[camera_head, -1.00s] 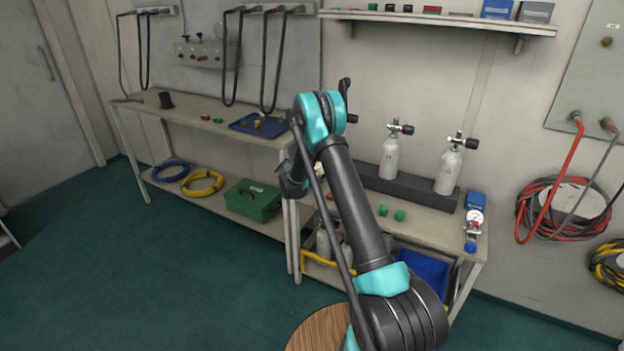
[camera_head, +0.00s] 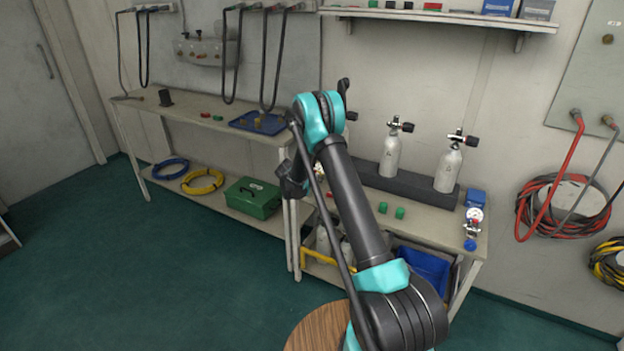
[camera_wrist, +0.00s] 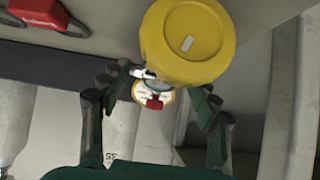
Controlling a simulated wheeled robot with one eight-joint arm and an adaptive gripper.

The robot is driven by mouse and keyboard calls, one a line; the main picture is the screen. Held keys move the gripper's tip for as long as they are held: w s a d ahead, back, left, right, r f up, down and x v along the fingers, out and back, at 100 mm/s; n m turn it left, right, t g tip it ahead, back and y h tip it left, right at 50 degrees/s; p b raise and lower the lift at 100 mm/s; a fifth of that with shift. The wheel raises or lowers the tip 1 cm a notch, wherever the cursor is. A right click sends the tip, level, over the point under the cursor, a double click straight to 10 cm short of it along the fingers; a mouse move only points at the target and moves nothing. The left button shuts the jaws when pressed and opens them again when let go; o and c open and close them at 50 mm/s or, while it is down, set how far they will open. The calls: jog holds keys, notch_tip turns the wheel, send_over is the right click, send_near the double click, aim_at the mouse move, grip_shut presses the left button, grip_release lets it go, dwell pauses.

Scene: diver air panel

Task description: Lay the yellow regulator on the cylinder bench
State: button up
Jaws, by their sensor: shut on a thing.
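The yellow regulator (camera_wrist: 188,42) shows in the wrist view as a round yellow cap with a small pale mark, and a whitish gauge with a red part below it. My gripper (camera_wrist: 155,95) is shut on it, with dark green fingers on either side. In the head view my arm hides the fingertips and most of what they hold. The cylinder bench (camera_head: 432,213) stands at the right in the head view. A dark rack on it holds two upright grey cylinders (camera_head: 391,155) (camera_head: 448,168) with black-knobbed valves.
Two green caps (camera_head: 383,207) (camera_head: 400,212) lie on the bench front. A blue-and-white gauge regulator (camera_head: 473,220) sits at its right end. The left bench has a blue tray (camera_head: 240,123). A blue bin (camera_head: 424,266) is below the cylinder bench, and a round wooden top (camera_head: 312,330) is in front.

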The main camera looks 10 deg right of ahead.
jog(key=shift+f, duration=0.4)
dwell(0.4)
jog(key=o, duration=1.8)
jog(key=shift+o, duration=0.2)
jog(key=v, duration=1.2)
